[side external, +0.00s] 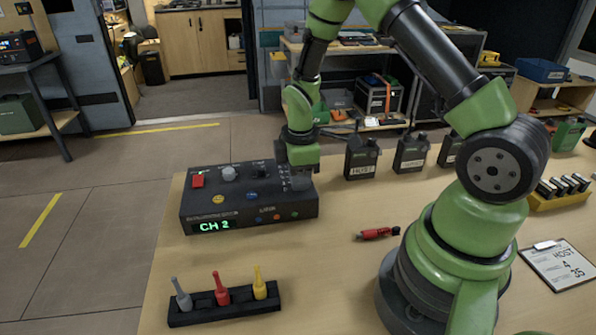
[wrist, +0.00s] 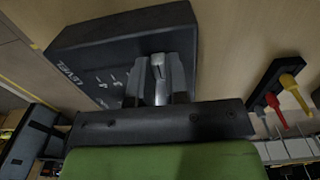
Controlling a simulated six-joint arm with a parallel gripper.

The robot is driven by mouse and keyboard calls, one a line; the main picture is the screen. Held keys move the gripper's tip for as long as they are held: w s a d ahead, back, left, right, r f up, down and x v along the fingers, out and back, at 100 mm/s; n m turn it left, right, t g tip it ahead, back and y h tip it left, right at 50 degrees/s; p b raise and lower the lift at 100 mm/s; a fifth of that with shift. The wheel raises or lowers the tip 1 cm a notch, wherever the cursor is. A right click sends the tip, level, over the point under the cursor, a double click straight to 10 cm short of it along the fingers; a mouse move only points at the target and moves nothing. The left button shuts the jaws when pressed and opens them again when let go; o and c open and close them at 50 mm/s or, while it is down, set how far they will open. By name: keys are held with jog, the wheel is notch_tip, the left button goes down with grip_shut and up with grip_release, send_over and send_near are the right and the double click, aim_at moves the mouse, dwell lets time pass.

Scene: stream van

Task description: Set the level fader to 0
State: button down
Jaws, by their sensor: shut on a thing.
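The dark control box (side external: 205,212) stands at the left of the table and shows CH 2 in green on its front. Its LEVEL label and white scale marks show on the box top in the wrist view (wrist: 90,42). My gripper (side external: 297,182) is over the right end of the box, pointing down. In the wrist view my gripper (wrist: 160,82) is shut on the silver level fader knob (wrist: 158,66), with a dark finger on each side. The fader's slot and its exact setting are mostly hidden by the fingers.
On the box top are a red button (side external: 197,181) and a pale knob (side external: 229,173). A black rack (side external: 205,312) with grey, red and yellow pieces stands in front. A red stick (side external: 375,233) lies to the right.

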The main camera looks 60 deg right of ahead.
jog(key=shift+s+a, duration=0.25)
jog(key=c, duration=1.1)
grip_release()
jog(key=shift+w+d, duration=0.1)
jog(key=shift+r, duration=0.2)
notch_tip(320, 180, up, 10)
jog(key=shift+f, duration=0.25)
jog(key=shift+r, duration=0.1)
jog(key=s+a+r+m+t, duration=0.2)
jog(key=s+a+r+m, duration=0.1)
jog(key=s+r+m, duration=0.1)
jog(key=s+a+r+m+t+y, duration=0.1)
jog(key=s+a+r+m+t, duration=0.1)
jog(key=s+r, duration=0.4)
jog(key=s+a+r+m+t+y, duration=0.1)
jog(key=s+a+r+m+t, duration=0.2)
jog(key=m, duration=0.4)
jog(key=shift+s+a+r, duration=0.8)
jog(key=shift+s+r, duration=0.1)
jog(key=shift+r, duration=0.1)
